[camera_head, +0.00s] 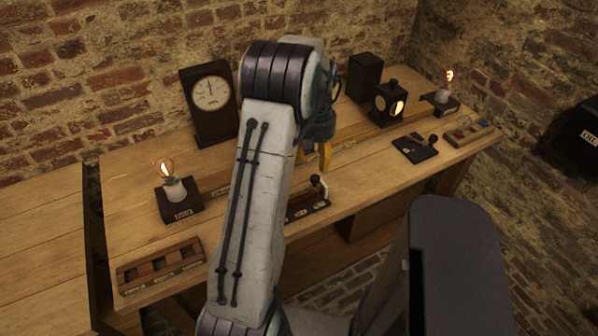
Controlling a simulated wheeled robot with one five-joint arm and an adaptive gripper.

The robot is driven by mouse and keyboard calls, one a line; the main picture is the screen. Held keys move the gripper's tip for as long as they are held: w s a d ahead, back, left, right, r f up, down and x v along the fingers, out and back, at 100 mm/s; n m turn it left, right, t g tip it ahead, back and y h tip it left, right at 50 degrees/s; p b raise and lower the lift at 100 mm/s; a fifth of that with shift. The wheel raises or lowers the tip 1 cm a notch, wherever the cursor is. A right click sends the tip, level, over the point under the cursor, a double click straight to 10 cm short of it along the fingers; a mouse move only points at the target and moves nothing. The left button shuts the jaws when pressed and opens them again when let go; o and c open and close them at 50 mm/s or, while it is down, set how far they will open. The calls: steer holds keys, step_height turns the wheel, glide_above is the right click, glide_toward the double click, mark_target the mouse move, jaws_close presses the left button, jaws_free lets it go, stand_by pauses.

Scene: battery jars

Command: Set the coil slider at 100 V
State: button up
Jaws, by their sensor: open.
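A dark slider device (308,209) with a small upright knob lies near the front edge of the wooden bench, just right of my arm. It seems to be the coil slider; its left part is hidden behind my arm. Its scale marks are too small to read, so I cannot tell its setting. My gripper (325,157) hangs above the bench behind the slider as seen here, with yellow fingers pointing down. It is open and appears empty, apart from the knob. The arm link hides part of it.
A dial meter (211,93) stands at the back. A lit lamp (172,190) and a wooden rack (160,265) are at left. A lantern box (388,101), a switch plate (415,148) and another lit lamp (441,100) are at right.

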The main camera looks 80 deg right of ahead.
mark_target(315, 177)
steer(key=shift+s+a+f+n, duration=0.1)
steer(key=shift+s+a+n, duration=0.15)
steer(key=shift+n, duration=0.25)
steer(key=shift+f+p, duration=0.4)
steer(key=shift+f, duration=3.2)
steer(key=shift+c, duration=0.4)
jaws_close()
